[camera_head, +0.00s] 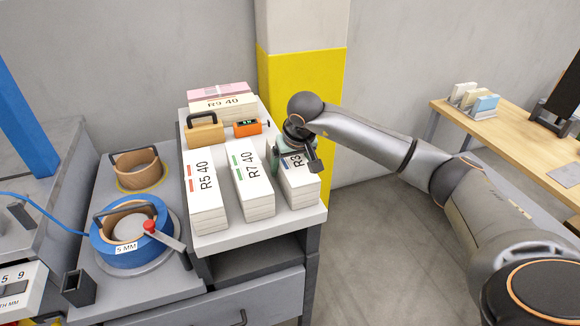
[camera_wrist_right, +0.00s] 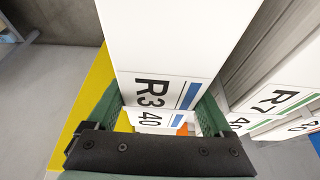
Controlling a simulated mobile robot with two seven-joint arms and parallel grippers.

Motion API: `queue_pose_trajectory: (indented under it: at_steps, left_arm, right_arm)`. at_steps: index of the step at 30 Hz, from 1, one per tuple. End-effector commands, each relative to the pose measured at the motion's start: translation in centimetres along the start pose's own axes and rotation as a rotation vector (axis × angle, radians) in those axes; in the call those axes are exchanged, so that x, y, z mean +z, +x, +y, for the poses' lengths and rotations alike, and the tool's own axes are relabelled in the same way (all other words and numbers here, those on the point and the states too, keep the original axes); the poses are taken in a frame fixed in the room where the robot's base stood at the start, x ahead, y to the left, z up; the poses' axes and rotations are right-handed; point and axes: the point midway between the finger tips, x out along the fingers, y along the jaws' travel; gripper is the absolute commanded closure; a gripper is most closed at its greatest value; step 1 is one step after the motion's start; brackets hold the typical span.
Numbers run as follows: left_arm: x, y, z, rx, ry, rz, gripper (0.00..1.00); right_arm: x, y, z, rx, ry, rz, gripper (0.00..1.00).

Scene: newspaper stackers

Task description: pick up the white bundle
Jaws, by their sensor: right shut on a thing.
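Several white bundles lie on the grey bench top, labelled R5 40 (camera_head: 205,198), R7 40 (camera_head: 252,185) and R3 (camera_head: 300,188). The R3 bundle has a blue stripe and is the rightmost, near the bench's right edge. My right gripper (camera_head: 292,152) is over its far part and hides some of its label. In the right wrist view, the green fingers of my right gripper (camera_wrist_right: 158,112) are on either side of the R3 40 bundle (camera_wrist_right: 170,45), shut on it. I cannot tell whether the bundle is off the bench. My left gripper is not in view.
The R9 40 bundle (camera_head: 222,106), a tan block with a black handle (camera_head: 205,131) and an orange device (camera_head: 247,128) stand behind. A blue strap reel (camera_head: 125,240) is at left. A yellow-and-white pillar (camera_head: 318,70) stands close behind my right gripper.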

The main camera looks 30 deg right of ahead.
Motion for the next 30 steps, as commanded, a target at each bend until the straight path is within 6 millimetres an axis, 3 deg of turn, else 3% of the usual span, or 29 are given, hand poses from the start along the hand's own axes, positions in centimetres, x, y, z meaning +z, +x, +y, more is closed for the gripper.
queue_pose_trajectory:
  at_steps: [8,14,25,30]
  left_arm:
    - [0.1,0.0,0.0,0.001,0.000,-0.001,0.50]
    - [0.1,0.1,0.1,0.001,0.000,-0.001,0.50]
    - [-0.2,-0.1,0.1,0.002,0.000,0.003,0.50]
    - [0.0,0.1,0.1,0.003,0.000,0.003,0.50]
  right_arm:
    - [-0.6,-1.0,0.0,-0.003,0.002,0.011,1.00]
    - [-1.5,-3.0,0.0,-0.003,0.002,0.013,1.00]
    - [0.3,-10.6,-2.5,-0.004,-0.002,0.014,1.00]
    - [2.9,-13.1,-4.3,-0.005,-0.004,0.011,1.00]
